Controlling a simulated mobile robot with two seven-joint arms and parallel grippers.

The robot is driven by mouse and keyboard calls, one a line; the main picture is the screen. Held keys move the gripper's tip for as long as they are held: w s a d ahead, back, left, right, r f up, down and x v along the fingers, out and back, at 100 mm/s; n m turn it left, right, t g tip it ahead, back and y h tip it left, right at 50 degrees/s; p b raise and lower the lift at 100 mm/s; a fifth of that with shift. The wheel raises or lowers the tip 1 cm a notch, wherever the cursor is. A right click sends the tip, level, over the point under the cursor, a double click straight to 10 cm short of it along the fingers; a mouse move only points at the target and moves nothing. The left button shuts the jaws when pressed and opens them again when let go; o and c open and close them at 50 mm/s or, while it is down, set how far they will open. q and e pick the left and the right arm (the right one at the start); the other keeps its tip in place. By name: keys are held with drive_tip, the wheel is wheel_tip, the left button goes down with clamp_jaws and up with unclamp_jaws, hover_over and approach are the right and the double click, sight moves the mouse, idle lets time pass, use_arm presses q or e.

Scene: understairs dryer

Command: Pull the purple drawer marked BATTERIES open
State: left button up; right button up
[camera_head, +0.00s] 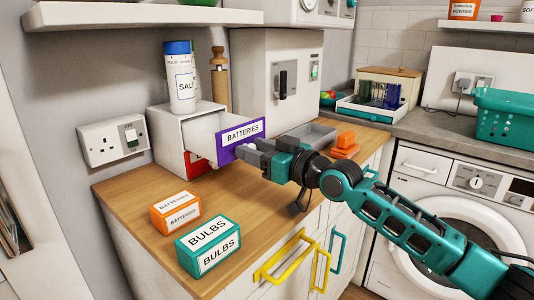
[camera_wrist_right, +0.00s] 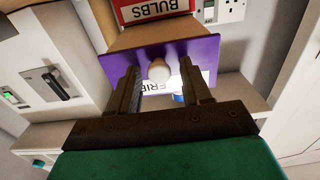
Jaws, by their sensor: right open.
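The purple drawer front marked BATTERIES (camera_head: 242,134) stands out from the white drawer box (camera_head: 165,134), with the drawer's pale side and open top showing behind it. In the right wrist view the purple front (camera_wrist_right: 195,50) appears upside down, with a round pale knob (camera_wrist_right: 159,71) in its middle. My right gripper (camera_head: 250,151) is at the front of the drawer. In its wrist view the open fingers (camera_wrist_right: 160,88) stand on either side of the knob, with gaps between them and it. My left gripper is not in view.
A red drawer marked BULBS (camera_wrist_right: 155,9) sits below the purple one. An orange batteries box (camera_head: 176,213) and a teal bulbs box (camera_head: 208,246) stand on the wooden worktop (camera_head: 140,215).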

drive_tip(key=p+v, duration=0.1)
drive_tip(key=v, duration=1.2)
